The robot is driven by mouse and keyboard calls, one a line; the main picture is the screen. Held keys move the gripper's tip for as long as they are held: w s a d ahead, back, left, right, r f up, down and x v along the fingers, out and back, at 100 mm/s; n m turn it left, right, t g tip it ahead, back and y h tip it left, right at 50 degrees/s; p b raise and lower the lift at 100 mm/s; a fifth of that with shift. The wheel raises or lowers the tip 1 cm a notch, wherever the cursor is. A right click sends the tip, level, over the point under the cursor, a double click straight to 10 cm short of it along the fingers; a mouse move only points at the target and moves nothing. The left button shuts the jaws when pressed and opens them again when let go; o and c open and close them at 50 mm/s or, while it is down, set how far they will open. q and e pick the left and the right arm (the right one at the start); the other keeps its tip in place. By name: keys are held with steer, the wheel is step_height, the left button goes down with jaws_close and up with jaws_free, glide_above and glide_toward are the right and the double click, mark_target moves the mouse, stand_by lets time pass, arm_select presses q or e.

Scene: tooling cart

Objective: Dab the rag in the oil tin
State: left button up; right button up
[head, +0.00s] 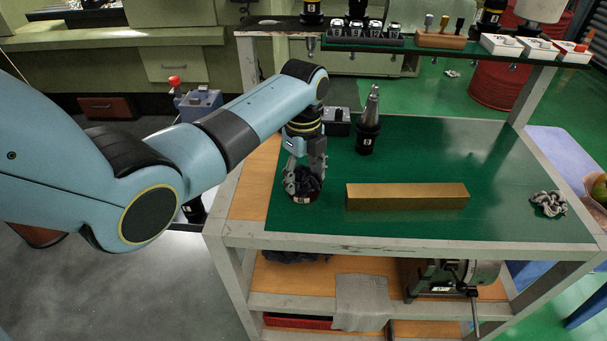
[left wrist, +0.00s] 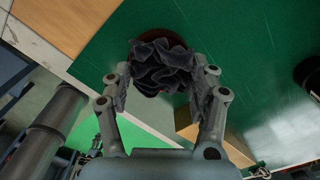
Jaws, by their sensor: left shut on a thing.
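My left gripper (head: 304,170) points down over the left part of the green cart top, shut on a dark, crumpled rag (head: 309,184). The oil tin (head: 302,199) is a small dark, round tin directly under the rag, mostly hidden by it. In the left wrist view the rag (left wrist: 160,66) sits between the fingers (left wrist: 161,85) and covers most of the tin, whose dark reddish-brown rim (left wrist: 170,36) shows behind it. The rag appears to be at the tin's mouth; I cannot tell how deep it reaches. My right gripper is not in view.
A brass-coloured bar (head: 407,196) lies right of the tin. A tool holder (head: 369,122) and a dark box (head: 336,122) stand behind. The raised back shelf (head: 440,49) carries small items. The green top's front strip is clear.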

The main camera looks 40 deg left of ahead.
mark_target(303, 175)
arm_select(q)
steer(key=shift+s+f+p, duration=0.1)
steer(key=shift+p, duration=0.2)
stand_by(1.0)
step_height(303, 175, up, 5)
steer(key=p, duration=0.5)
steer(key=shift+r+p, duration=0.8)
steer(key=shift+r, duration=0.25)
